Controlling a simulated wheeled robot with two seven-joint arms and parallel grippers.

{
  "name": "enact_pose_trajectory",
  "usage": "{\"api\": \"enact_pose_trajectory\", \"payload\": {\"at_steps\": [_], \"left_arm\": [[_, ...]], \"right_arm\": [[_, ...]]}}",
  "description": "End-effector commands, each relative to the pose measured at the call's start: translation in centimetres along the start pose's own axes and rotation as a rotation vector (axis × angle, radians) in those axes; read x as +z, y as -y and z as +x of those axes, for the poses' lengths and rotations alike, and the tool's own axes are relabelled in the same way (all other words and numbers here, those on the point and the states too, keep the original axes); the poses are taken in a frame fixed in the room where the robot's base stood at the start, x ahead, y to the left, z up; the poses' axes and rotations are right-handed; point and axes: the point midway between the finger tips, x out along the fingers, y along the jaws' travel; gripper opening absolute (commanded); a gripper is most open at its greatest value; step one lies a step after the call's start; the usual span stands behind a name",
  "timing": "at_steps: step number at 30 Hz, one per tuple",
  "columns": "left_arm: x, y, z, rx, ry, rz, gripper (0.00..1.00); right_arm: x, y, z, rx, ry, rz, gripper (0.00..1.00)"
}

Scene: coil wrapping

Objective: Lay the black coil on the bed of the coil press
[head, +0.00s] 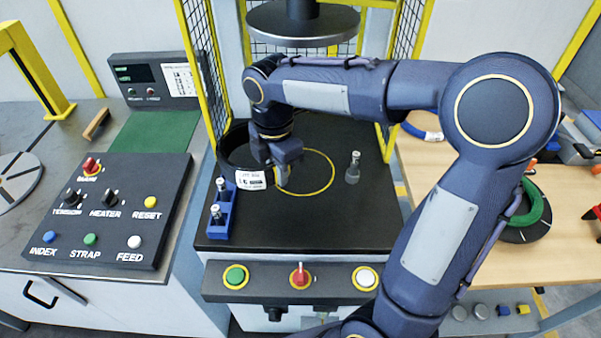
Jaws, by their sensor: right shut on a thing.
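The black coil (233,157) is over the left part of the coil press bed (335,216), with a white label facing me. It is left of the yellow ring (333,182) marked on the bed and overlaps little of it. My right gripper (281,178) is shut on the coil's right side. Part of the coil is hidden behind my gripper and wrist. I cannot tell whether the coil touches the bed or hangs just above it. The round press head (303,22) is raised above the bed. My left gripper is not in view.
A blue block with pins (221,212) stands at the bed's left edge, and a grey pin (353,168) at its right. Yellow-framed mesh guards flank the press. A button panel (110,212) is left; a green coil (530,208) and blue coil (424,131) lie on the right table.

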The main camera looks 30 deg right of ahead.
Motion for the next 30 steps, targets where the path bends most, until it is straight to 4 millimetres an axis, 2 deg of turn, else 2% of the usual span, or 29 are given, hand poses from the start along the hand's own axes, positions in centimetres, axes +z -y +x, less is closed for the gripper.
{"api": "enact_pose_trajectory", "payload": {"at_steps": [5,16,18,24,30], "left_arm": [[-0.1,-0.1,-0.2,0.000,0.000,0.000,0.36],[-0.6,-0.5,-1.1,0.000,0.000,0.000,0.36],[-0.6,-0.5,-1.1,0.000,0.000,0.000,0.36],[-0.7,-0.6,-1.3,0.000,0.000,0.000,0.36],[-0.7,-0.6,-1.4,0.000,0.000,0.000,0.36]], "right_arm": [[1.6,-0.1,0.3,0.005,-0.001,-0.016,0.00],[9.1,-0.8,3.5,0.004,0.000,-0.013,0.00],[10.0,-0.8,4.9,0.002,-0.001,-0.015,0.00],[12.3,-1.1,7.6,0.005,0.000,-0.017,0.00],[13.2,-1.2,8.7,0.007,0.001,-0.018,0.00]]}}
